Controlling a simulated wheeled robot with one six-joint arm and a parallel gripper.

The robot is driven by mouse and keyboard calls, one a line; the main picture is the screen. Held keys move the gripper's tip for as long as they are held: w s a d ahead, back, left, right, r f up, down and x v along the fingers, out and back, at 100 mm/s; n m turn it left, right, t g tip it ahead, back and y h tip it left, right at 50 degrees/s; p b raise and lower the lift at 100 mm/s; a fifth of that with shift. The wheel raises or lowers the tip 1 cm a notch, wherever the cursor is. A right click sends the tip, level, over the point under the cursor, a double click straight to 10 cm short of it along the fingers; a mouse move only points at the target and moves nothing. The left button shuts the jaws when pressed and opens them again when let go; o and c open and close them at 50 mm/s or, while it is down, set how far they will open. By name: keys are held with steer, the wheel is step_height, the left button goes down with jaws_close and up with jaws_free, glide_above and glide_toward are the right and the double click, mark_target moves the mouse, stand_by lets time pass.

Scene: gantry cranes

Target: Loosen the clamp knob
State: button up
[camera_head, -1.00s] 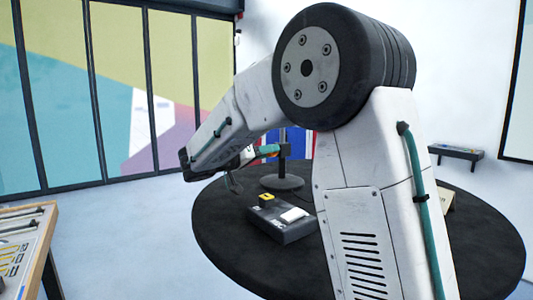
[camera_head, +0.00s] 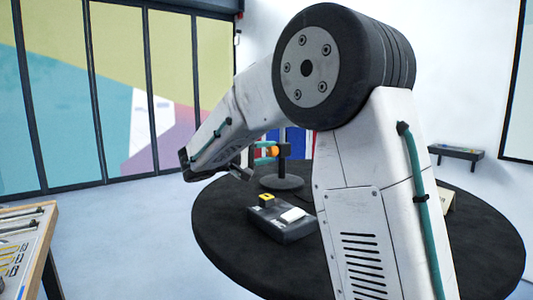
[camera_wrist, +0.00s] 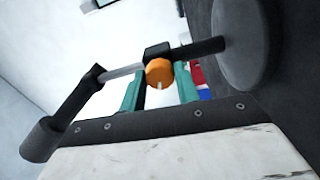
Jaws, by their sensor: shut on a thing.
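The orange round clamp knob (camera_wrist: 159,72) sits on a dark clamp block (camera_wrist: 157,50) on the stand, and a short pale mark shows on its face. In the head view the knob (camera_head: 272,151) is partly framed by the fingers. My gripper (camera_wrist: 160,69) has two teal fingers, one on each side of the knob, shut on it. In the head view my gripper (camera_head: 267,152) reaches the knob with its fingers one above the other. The stand's round dark base (camera_head: 281,182) rests on the table. The exact finger contact is hard to see.
A round black table (camera_head: 232,245) holds the stand, and a dark grey box (camera_head: 285,229) with a yellow block (camera_head: 266,198) sits in front of it. In the wrist view a light rod (camera_wrist: 123,73) runs left from the clamp. A wooden-edged bench (camera_head: 45,262) stands at left.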

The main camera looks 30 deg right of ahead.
steer(key=shift+n, duration=1.6)
steer(key=o, duration=1)
steer(key=shift+c, duration=0.2)
steer(key=shift+a, duration=0.15)
steer(key=a, duration=0.7)
steer(key=shift+a, duration=0.25)
steer(key=shift+s, duration=0.1)
